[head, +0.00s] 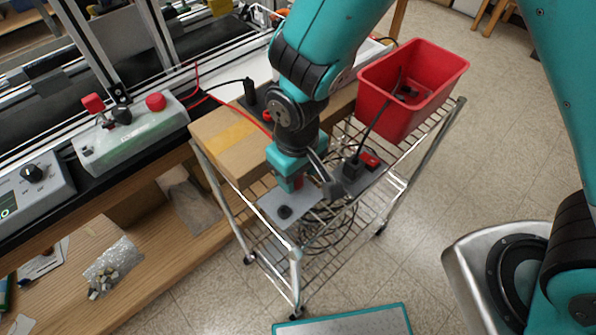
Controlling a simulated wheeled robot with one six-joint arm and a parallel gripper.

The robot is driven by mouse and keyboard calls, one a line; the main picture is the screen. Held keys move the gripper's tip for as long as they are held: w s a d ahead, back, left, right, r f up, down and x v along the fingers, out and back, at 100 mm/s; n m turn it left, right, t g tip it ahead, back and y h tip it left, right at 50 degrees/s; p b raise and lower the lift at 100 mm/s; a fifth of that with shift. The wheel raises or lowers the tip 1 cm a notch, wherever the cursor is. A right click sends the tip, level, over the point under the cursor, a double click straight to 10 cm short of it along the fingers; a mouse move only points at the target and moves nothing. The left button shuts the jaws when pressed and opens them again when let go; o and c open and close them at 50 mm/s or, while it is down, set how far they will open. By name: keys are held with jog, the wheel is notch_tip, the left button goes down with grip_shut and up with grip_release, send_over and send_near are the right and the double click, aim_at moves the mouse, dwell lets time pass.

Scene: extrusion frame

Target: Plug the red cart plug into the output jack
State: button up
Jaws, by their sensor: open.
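My gripper (316,190) is over the near end of the wire cart, pointing down, with its jaws open. A small red piece (298,182), possibly the red cart plug, shows just beside the gripper; the wrist partly hides it, and I cannot tell whether it touches the jaws. Below it a light grey plate (272,204) carries a round black fitting (285,212), possibly the output jack. Right of the gripper, a dark power strip (377,177) holds a black plug (352,168) and a red piece (370,160), a plug or switch.
A red bin (432,90) stands on the cart's (408,165) far end, with a black cable running into it. A cardboard box (225,140) is left of the gripper. A bench with a control box (130,135) lies further left.

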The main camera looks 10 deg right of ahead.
grip_shut()
jog(key=shift+r+p, duration=2.65)
jog(key=shift+r, duration=0.4)
